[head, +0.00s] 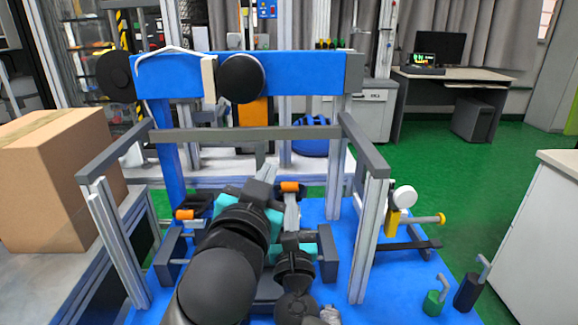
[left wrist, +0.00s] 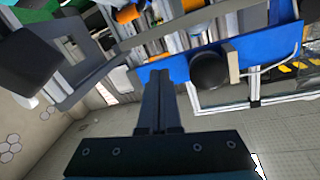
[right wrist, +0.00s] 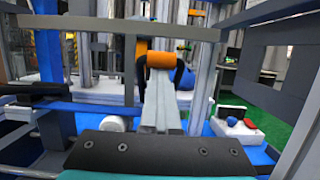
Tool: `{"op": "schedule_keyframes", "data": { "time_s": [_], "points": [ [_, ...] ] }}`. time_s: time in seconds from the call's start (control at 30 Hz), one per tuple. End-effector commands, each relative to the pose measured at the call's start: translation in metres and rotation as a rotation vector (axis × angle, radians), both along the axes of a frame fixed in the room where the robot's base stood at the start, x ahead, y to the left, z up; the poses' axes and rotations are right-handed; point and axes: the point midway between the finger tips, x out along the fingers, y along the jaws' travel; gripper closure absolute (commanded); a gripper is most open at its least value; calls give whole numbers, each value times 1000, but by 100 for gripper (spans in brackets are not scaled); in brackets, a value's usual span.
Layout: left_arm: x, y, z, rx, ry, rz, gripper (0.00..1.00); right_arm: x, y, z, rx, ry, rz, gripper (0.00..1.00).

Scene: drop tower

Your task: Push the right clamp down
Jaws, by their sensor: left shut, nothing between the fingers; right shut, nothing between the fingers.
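The right clamp's orange grip (head: 289,187) sits inside the blue drop-tower frame, right of the middle. The left clamp's orange grip (head: 184,214) is at the frame's left side. My right gripper (head: 291,199) is shut and empty, its fingertips close to the right clamp's grip. In the right wrist view, the orange grip (right wrist: 160,60) lies straight across the fingertips of this gripper (right wrist: 161,75); I cannot tell whether they touch. My left gripper (head: 266,172) is shut and empty, farther in and left of the right clamp. My arms hide the lower parts of the clamps.
A grey crossbar (head: 245,133) and a blue beam (head: 300,75) with black discs span the tower above my grippers. Metal posts (head: 368,240) stand on both sides. A cardboard box (head: 55,180) is at the left. Green floor is free at the right.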

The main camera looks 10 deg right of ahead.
Motion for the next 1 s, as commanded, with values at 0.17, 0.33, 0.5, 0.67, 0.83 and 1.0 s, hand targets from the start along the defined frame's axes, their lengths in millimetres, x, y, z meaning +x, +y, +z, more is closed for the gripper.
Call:
{"op": "schedule_keyframes", "data": {
  "time_s": [0.17, 0.33, 0.5, 0.67, 0.83, 1.0],
  "points": [
    [20, -25, 14, -54, 125, 24, 100, 0, 0, 2, -1, -5, 0, 100],
    [34, -39, 18, -97, 284, 92, 100, 0, 0, 2, -1, -5, 0, 100],
    [39, -46, 24, -125, 405, 174, 100, 0, 0, 2, -1, -5, 0, 100],
    [39, -48, 27, -138, 466, 231, 100, 0, 0, 2, 0, -5, 0, 100],
    [41, -49, 27, -141, 488, 254, 100, 0, 0, 2, 0, -5, 0, 100],
    [56, -51, 19, -141, 488, 257, 100, 0, 0, 2, 0, -5, 0, 100]
  ]
}}
